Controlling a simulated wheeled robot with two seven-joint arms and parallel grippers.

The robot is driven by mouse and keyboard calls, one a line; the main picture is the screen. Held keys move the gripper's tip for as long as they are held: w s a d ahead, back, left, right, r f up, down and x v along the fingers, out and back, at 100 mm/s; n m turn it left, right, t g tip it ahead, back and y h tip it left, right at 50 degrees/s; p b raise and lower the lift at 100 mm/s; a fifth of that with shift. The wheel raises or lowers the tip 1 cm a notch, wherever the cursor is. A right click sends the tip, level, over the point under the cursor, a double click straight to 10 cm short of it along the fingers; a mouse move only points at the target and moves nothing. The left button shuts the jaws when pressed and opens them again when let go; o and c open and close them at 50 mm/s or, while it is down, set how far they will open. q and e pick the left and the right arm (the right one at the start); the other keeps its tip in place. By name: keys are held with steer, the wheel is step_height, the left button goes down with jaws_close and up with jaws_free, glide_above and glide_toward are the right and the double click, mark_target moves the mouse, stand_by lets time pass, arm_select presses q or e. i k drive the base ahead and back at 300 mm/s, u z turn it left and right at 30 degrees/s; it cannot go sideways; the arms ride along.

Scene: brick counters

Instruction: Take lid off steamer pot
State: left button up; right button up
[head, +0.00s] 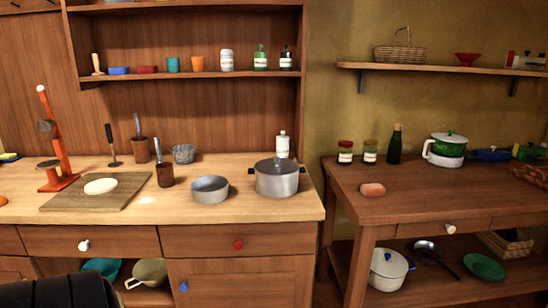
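A grey metal pot (277,183) stands upright on the light wooden counter, near its right end. Its lid (276,164) sits on top, with a dark knob and small dark side handles. A green and white lidded pot (446,147) stands at the back of the right table, and a white lidded pot (389,266) is on the shelf below it. I cannot tell by looks alone which is the steamer pot. Neither of my grippers shows in the head view.
An open grey pan (210,190) stands just left of the metal pot. A white-capped bottle (282,145) is close behind it. A cutting board (97,192) and an orange press (57,150) are further left. The counter's front edge (250,223) and a gap before the right table are near.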

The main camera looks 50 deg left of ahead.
mark_target(276, 167)
steer(key=u, duration=0.95)
steer(key=i, duration=1.1)
steer(key=u, duration=1.1)
